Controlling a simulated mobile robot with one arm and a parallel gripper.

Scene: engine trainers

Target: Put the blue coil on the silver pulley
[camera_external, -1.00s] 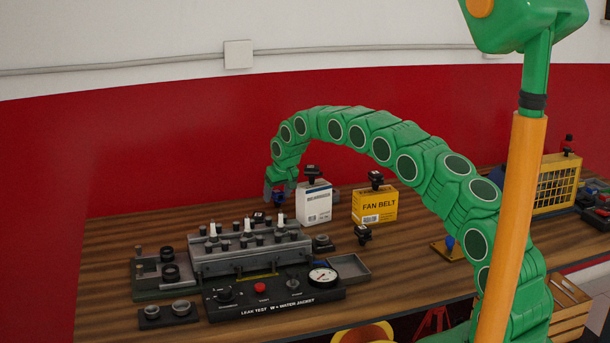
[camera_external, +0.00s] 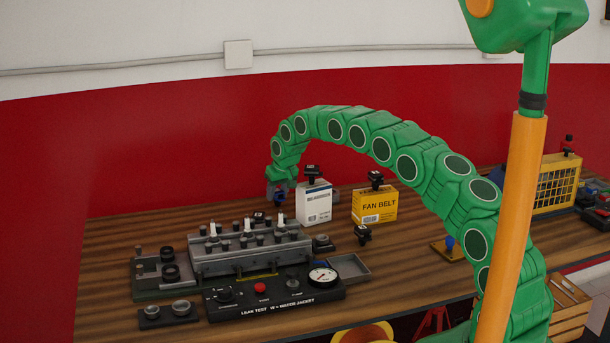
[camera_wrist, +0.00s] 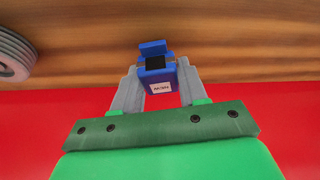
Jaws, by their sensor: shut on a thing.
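My gripper (camera_wrist: 158,86) is shut on the blue coil (camera_wrist: 157,76), a small blue block with a black band and a white label. Its grey fingers press the coil's two sides in the wrist view. In the external view my gripper (camera_external: 280,188) points down behind the grey engine head, with the coil (camera_external: 279,199) showing small below it. A grey grooved wheel, which looks like the silver pulley (camera_wrist: 14,54), is partly in view at the wrist view's upper left, apart from the coil.
The grey engine head (camera_external: 250,254) and leak test panel (camera_external: 275,294) stand in front of my gripper. A white box (camera_external: 314,204) is just to its right, then a yellow fan belt box (camera_external: 375,206). Bare wooden bench (camera_external: 170,225) lies to the left.

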